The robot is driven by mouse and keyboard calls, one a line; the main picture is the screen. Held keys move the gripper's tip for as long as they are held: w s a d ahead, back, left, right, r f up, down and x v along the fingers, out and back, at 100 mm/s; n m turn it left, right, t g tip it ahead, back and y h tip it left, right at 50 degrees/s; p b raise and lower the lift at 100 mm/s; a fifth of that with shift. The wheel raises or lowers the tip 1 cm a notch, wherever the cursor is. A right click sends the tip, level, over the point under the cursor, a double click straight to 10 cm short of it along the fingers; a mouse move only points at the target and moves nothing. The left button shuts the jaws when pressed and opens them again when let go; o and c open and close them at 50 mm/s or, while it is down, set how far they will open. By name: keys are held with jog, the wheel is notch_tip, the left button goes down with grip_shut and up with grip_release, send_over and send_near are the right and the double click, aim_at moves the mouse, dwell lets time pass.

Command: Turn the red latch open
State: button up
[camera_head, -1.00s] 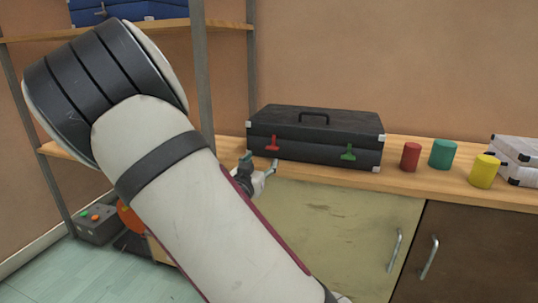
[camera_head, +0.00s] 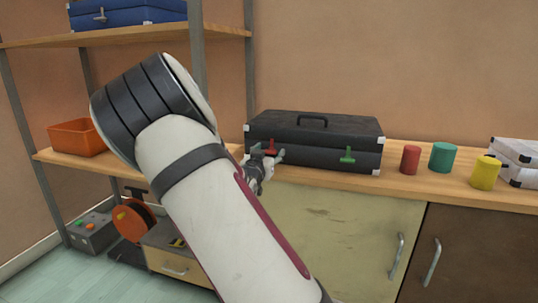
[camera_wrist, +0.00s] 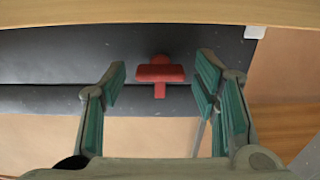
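The red latch (camera_head: 271,147) is on the left of the black case's front face. In the wrist view my gripper (camera_wrist: 160,82) is open, one green-padded finger on each side of the latch, with clear gaps and no contact visible. The black case (camera_head: 315,132) lies shut on the wooden counter, with a green latch (camera_head: 347,156) at its right.
Red (camera_head: 410,159), teal (camera_head: 443,157) and yellow (camera_head: 485,172) cylinders and a white case (camera_head: 515,160) stand to the right on the counter (camera_head: 400,183). A shelf rack with an orange bin (camera_head: 75,138) and a blue case (camera_head: 125,12) is at the left.

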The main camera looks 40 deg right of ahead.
jog(key=c, duration=0.9)
jog(key=shift+c, duration=0.2)
jog(key=shift+n+p, duration=0.3)
jog(key=shift+p, duration=0.15)
jog(key=n+p, duration=0.3)
jog(key=p, duration=0.1)
jog(key=shift+r+n, duration=0.1)
jog(key=shift+n, duration=0.3)
jog(key=n+p, duration=0.6)
jog(key=n, duration=0.3)
jog(key=shift+f, duration=0.2)
jog(key=shift+n, duration=2.2)
jog(key=shift+f, duration=0.1)
